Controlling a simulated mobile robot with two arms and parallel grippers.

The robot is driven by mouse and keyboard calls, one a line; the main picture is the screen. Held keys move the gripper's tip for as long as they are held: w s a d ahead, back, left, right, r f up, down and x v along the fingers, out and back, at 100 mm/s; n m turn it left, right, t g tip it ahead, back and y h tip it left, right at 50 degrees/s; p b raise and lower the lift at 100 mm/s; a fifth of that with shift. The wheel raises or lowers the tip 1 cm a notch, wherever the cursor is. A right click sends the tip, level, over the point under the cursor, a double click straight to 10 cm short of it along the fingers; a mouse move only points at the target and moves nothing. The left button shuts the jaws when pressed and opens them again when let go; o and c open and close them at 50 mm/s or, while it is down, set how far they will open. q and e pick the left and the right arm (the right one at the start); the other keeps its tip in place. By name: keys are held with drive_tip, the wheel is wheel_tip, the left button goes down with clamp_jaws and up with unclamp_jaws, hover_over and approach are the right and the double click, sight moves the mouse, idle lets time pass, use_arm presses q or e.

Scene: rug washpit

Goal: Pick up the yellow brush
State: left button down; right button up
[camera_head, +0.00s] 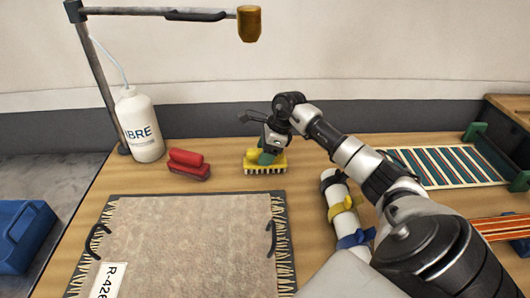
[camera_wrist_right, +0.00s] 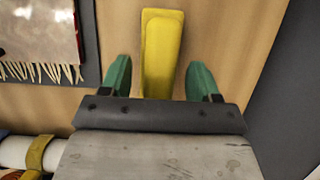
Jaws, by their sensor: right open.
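The yellow brush (camera_head: 265,168) stands bristles down on the wooden table, near its back edge. In the right wrist view the brush's yellow top (camera_wrist_right: 161,50) lies between the two green fingers. My right gripper (camera_head: 268,148) is over the brush from above, and its fingers partly cover it in the head view. In the right wrist view the gripper (camera_wrist_right: 160,82) is open, with one finger on each side of the brush and a visible gap on both sides. My left gripper is not in view.
A beige rug (camera_head: 185,240) with a label lies in front.

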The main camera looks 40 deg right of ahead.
drive_tip(key=shift+f+b, duration=0.2)
drive_tip(key=shift+b, duration=0.15)
idle(0.3)
drive_tip(key=c, duration=1.1)
